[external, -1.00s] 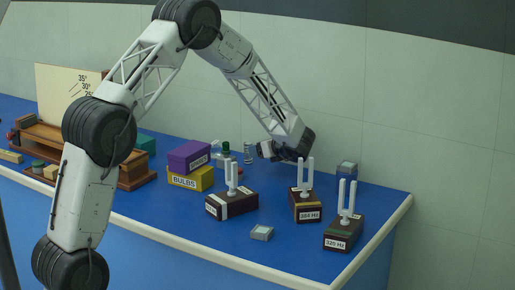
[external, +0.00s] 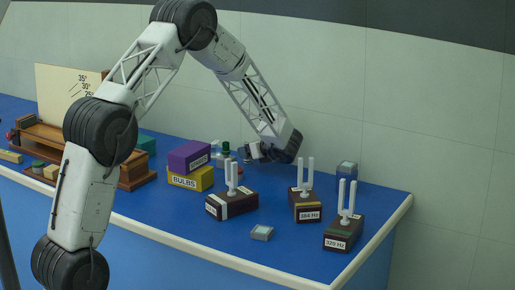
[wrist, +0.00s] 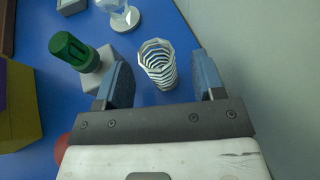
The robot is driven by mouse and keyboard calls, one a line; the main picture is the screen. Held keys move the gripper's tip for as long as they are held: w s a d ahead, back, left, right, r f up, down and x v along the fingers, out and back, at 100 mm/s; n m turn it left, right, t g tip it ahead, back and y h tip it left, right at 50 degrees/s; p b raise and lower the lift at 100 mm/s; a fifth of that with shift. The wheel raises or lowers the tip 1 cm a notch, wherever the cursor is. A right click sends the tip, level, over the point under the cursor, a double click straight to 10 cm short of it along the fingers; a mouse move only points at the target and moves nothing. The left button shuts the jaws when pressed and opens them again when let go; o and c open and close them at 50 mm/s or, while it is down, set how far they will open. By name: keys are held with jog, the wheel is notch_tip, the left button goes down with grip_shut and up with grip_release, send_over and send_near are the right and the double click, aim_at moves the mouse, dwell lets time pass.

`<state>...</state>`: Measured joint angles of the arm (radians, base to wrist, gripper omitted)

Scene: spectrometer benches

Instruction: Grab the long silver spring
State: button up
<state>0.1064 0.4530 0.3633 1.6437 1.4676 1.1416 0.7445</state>
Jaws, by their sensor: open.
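The long silver spring (wrist: 157,62) stands upright on the blue bench in the wrist view, seen from above as pale stacked coils. My gripper (wrist: 162,74) is open, with one blue-padded finger on each side of the spring. The spring lies between the fingers, with visible gaps to both, a wider one on the right. In the external view my gripper (external: 252,152) is low over the back of the bench and covers most of the spring.
A green-topped item (wrist: 72,50) on a grey block stands close to the left finger. A clear glass piece (wrist: 122,18) is beyond it. The wall (wrist: 270,70) is near on the right. Bulbs box (external: 190,178) and tuning-fork blocks (external: 232,204) stand nearer the front.

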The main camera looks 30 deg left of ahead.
jog(key=shift+x, duration=1)
jog(key=shift+d, duration=0.1)
jog(key=c, duration=1)
jog(key=shift+r, duration=4.95)
